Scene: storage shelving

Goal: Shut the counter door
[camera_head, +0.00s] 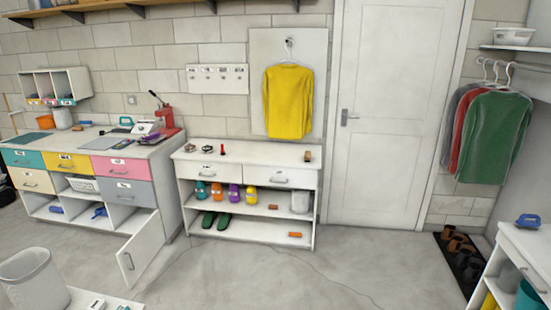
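The counter door (141,248) is a white panel that stands open at the lower right of the left counter (163,180). It swings out into the room, with a dark handle (128,261) near its free left edge. The compartment behind it is partly visible and partly hidden by the door. Neither of my grippers is in the head view.
A white shelf unit (247,157) stands right of the counter. A grey bin (35,280) and a low white surface (80,299) are at the front left. Another white cabinet (529,241) is at the right edge. The middle floor is clear.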

